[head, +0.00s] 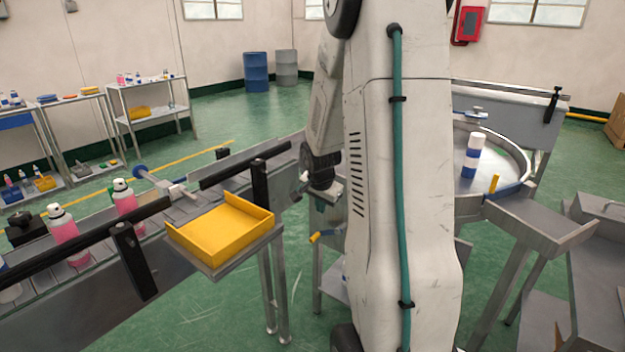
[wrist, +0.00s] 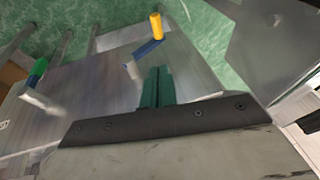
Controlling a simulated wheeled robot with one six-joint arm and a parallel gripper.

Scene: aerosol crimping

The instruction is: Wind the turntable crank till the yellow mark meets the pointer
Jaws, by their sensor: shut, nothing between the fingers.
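The crank shows in the wrist view as a blue arm (wrist: 145,50) with an upright yellow handle (wrist: 156,26). In the head view a small yellow handle (head: 315,237) below my wrist looks like the same one. My gripper (wrist: 156,84) has its green fingers shut and empty, apart from the crank, which lies just beyond the fingertips. The round turntable (head: 515,160) is at the right, partly behind my arm. A small yellow upright piece (head: 494,183) stands at its near rim beside a blue strip; I cannot tell mark from pointer.
A blue-and-white can (head: 472,160) stands on the turntable. A yellow tray (head: 222,232) sits beside the conveyor (head: 90,280), which carries pink bottles (head: 124,200).

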